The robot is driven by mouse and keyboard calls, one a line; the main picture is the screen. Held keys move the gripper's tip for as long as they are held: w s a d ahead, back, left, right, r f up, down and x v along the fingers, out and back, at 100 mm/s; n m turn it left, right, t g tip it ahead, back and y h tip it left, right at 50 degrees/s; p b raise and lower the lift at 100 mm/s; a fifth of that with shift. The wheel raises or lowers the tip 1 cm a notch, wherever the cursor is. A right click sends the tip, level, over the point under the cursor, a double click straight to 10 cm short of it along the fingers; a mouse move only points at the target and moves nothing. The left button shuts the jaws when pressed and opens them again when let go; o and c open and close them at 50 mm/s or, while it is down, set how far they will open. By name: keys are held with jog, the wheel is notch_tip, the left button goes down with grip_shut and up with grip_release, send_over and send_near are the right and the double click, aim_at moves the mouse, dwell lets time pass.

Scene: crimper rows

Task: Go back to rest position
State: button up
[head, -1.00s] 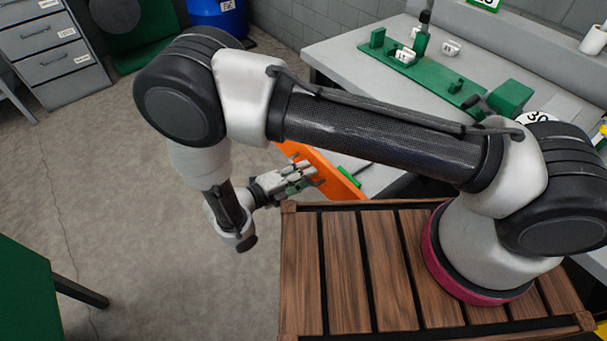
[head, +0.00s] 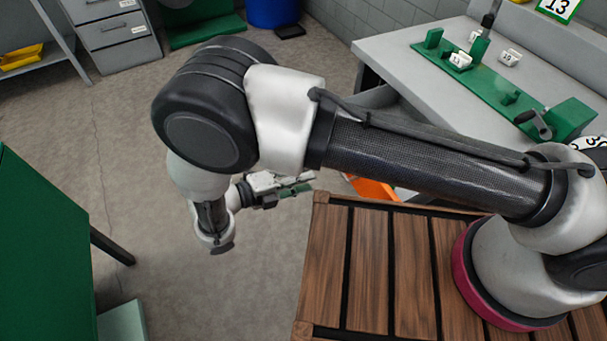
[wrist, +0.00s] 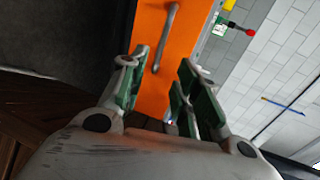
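My gripper (head: 290,187) hangs low beyond the left edge of my wooden-slatted deck, beneath my bent arm. In the wrist view its two green-padded fingers (wrist: 158,88) stand apart with nothing held between them. An orange panel (wrist: 168,50) with a grey bar handle shows behind the fingers. In the head view the orange panel (head: 372,189) is mostly hidden by my arm, and the gripper is apart from it.
A grey workbench (head: 400,65) at upper right carries a green fixture (head: 490,85) and small white numbered blocks (head: 460,60). A green table (head: 40,250) is at left. Grey drawers (head: 115,35) and a blue bin (head: 272,12) stand behind. The floor between is clear.

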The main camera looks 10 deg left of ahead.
jog(key=s+d+m+g, duration=0.3)
jog(key=d+m, duration=0.2)
jog(key=m, duration=0.5)
jog(key=w+d+r+m+g+y, duration=0.35)
jog(key=d+r+m, duration=0.35)
jog(key=r+m, duration=0.35)
jog(key=w+d+r+m+g+y, duration=0.4)
jog(key=d+r+m, duration=0.4)
jog(key=r, duration=0.4)
jog(key=s+d+r+m+t+y, duration=0.2)
jog(key=s+d+r+m, duration=0.2)
jog(key=d+r+m, duration=0.3)
jog(key=s+d+r+m+t+y, duration=0.3)
jog(key=d+r+m, duration=0.4)
jog(key=d+r, duration=0.4)
jog(key=s+d, duration=0.1)
jog(key=d, duration=0.5)
jog(key=shift+d+m+t, duration=0.3)
jog(key=shift+m+t, duration=0.05)
